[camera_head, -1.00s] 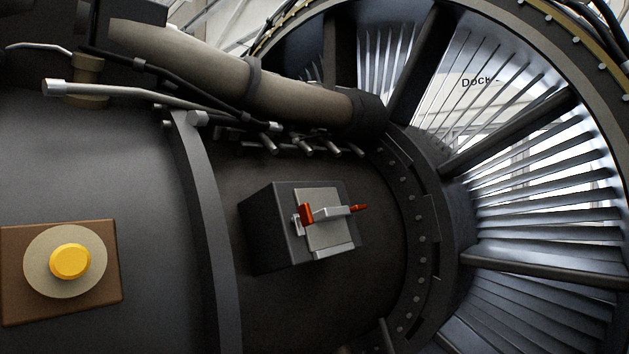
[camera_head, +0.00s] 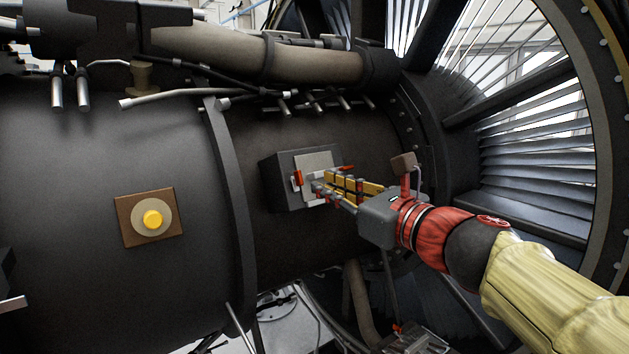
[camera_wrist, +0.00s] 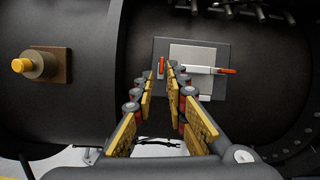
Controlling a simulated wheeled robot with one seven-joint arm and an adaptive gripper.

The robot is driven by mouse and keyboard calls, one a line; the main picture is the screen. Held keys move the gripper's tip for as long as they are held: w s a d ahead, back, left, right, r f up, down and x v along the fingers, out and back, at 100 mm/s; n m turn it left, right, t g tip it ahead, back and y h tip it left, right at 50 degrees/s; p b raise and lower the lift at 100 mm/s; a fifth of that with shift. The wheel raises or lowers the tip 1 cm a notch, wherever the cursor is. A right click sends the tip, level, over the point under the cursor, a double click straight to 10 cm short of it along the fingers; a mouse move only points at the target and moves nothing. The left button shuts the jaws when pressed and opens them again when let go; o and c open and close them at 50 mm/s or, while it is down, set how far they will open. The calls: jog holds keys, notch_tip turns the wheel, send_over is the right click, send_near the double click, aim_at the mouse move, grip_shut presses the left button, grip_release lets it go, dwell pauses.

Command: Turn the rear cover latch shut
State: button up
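The fingers hide part of the bar.
A yellow button (camera_head: 153,219) on a brown plate (camera_head: 167,199) is left of a raised dark band (camera_head: 229,190). A thick pipe (camera_head: 310,62) and short pegs (camera_head: 314,101) are above the box.

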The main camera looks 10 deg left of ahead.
aim_at(301, 178)
jog(key=shift+m, duration=0.8)
jog(key=shift+f+p+x, duration=0.2)
jog(key=shift+p+x, duration=0.15)
jog(key=shift+x, duration=1.9)
jog(key=shift+f+p+x, duration=0.15)
jog(key=shift+p+x, duration=0.15)
jog(key=shift+x, duration=1.9)
jog(key=shift+w+d, duration=0.1)
jog(key=shift+w, duration=0.05)
jog(key=shift+c, duration=0.2)
grip_shut()
